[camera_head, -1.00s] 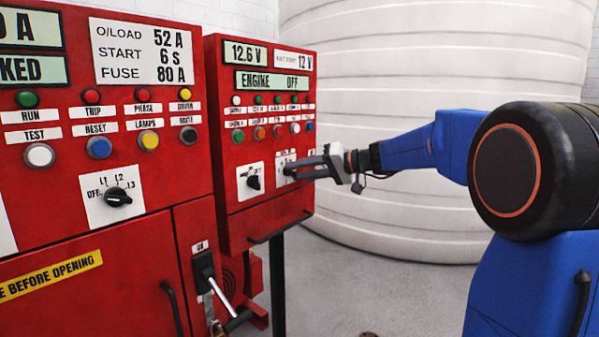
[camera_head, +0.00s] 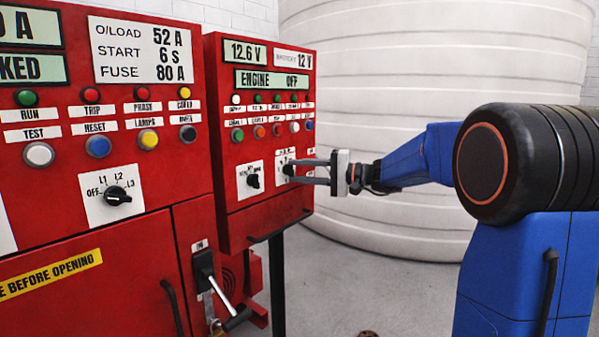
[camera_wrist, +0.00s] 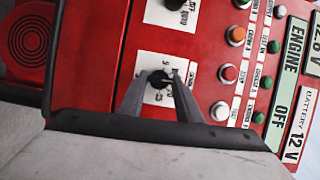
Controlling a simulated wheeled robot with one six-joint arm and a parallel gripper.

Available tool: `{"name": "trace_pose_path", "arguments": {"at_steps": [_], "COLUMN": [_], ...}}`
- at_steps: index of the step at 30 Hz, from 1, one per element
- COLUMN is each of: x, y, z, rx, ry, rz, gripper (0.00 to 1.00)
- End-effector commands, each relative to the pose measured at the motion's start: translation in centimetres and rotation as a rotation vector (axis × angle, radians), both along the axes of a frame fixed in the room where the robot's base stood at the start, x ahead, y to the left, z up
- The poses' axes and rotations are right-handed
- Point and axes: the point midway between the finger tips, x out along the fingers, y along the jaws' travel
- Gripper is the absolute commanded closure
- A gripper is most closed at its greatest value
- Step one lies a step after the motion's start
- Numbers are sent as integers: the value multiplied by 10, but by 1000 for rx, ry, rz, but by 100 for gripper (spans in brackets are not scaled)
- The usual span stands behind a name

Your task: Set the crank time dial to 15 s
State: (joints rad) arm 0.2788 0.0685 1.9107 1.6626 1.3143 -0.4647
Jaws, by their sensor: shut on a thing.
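The crank time dial is a small black knob on a white plate (camera_head: 282,158), on the right-hand red panel. In the wrist view the knob (camera_wrist: 160,78) sits between the fingertips, with small numbers such as 5 and 20 around it. My gripper (camera_head: 291,170) reaches in from the right, its two fingers apart at the base and its tips at the knob. In the wrist view my gripper (camera_wrist: 160,82) is shut on the dial. The fingers hide part of the plate, and I cannot read which number the pointer faces.
A black selector knob (camera_head: 253,181) on its own white plate is just left of the dial. Several coloured buttons and lamps, such as the blue button (camera_head: 309,126), are above it. A display (camera_head: 271,81) reads ENGINE OFF. A big white tank (camera_head: 420,60) stands behind.

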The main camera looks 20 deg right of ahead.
Motion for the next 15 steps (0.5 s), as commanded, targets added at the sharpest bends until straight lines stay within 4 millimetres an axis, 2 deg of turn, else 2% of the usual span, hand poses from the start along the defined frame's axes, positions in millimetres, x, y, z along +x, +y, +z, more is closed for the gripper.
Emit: {"name": "trace_pose_path", "arguments": {"at_steps": [15], "x": [0], "y": [-1], "z": [-1], "rx": [42], "ry": [32], "rz": [-1], "gripper": [91]}}
